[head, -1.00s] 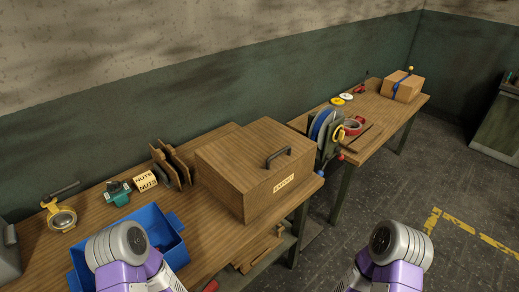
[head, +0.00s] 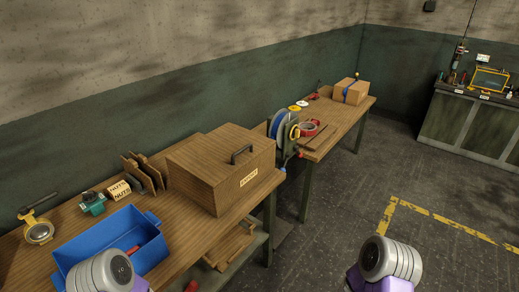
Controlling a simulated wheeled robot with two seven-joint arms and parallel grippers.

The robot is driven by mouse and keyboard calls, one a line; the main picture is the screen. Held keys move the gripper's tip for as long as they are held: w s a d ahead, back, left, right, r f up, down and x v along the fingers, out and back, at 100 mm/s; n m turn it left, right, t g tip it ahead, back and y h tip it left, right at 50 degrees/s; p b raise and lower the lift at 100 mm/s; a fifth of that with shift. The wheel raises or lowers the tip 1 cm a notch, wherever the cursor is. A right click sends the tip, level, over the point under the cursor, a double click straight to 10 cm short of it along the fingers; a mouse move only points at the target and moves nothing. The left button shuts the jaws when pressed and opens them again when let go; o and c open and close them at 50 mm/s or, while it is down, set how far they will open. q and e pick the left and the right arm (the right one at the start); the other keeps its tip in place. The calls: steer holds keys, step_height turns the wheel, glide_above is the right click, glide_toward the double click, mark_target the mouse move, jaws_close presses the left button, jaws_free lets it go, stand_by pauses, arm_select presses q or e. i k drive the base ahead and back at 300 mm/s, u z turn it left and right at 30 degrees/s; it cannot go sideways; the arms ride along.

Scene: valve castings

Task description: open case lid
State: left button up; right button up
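A brown wooden case (head: 222,170) stands shut on the workbench. In the head view, purple and grey links of my arms show at the bottom, one on the left and one on the right. Neither gripper's fingers can be seen, and no arm touches the case.
A blue bin (head: 112,247) stands on the workbench (head: 70,212) left of the case. Boxes marked NUTS (head: 119,190) and wooden dividers (head: 143,174) are behind it. A second bench (head: 335,127) holds a strapped carton (head: 351,91). The floor on the right is clear.

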mark_target(212, 158)
steer(key=z, duration=1.15)
steer(key=i, duration=1.05)
steer(key=u, duration=2.05)
